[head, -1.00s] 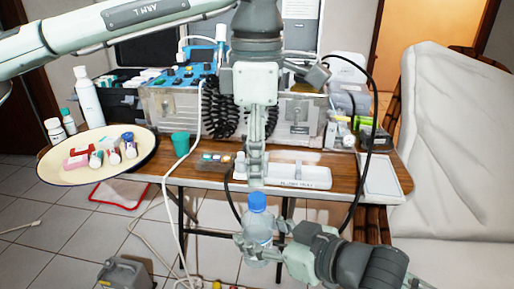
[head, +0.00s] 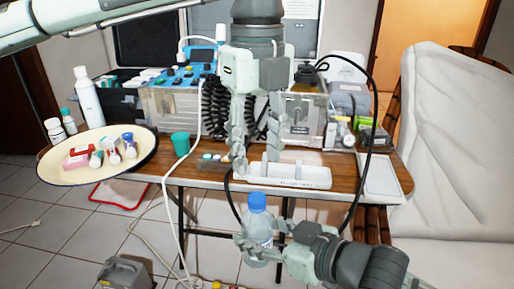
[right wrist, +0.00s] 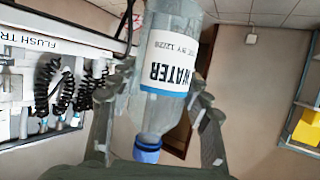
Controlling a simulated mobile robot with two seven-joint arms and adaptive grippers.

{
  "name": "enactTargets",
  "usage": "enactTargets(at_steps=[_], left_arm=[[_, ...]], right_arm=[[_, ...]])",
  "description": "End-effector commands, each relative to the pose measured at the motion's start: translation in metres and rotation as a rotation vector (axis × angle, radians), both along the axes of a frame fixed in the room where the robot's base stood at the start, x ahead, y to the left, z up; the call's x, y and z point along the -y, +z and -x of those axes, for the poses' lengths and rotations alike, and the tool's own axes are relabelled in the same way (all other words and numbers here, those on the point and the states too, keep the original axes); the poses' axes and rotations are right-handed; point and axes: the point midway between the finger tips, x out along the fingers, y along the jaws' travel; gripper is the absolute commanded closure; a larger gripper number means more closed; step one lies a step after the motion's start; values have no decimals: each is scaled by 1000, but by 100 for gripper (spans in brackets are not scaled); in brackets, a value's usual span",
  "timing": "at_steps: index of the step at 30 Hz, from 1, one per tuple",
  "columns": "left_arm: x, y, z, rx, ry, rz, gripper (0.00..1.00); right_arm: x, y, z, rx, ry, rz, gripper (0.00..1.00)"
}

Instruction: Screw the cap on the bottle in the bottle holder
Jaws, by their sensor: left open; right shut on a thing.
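A clear bottle (head: 258,229) stands roughly upright in front of the table, with a blue cap (head: 257,201) on its neck. My right gripper (head: 262,238) is shut around the bottle's body and holds it in the air. In the right wrist view the bottle, with its WATER label (right wrist: 168,62), appears cap-down between the fingers, and the blue cap (right wrist: 147,150) sits on its mouth. How tight the cap is cannot be told. My left gripper (head: 256,165) is open and empty above the cap, fingers spread and pointing down. A white tray (head: 312,178) with slots is on the table behind.
A round cream tray (head: 65,170) with small containers is at the left. A green cup (head: 181,143) and dental cases stand on the table. A black cable (head: 369,150) hangs at the right. A pale chair (head: 450,150) fills the right side.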

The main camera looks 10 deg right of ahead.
Motion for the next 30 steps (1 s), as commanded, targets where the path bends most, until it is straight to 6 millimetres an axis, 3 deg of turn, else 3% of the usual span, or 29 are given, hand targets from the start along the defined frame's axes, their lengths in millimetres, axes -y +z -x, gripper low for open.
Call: enactTargets(at_steps=[14, 30], left_arm=[[0, -2, 0, 0, 50, 0, 57], [0, -71, 0, -1, 48, 0, 57]], right_arm=[[0, 1, 0, 2, 0, -1, 100], [0, 1, 0, 2, 0, -1, 100]])
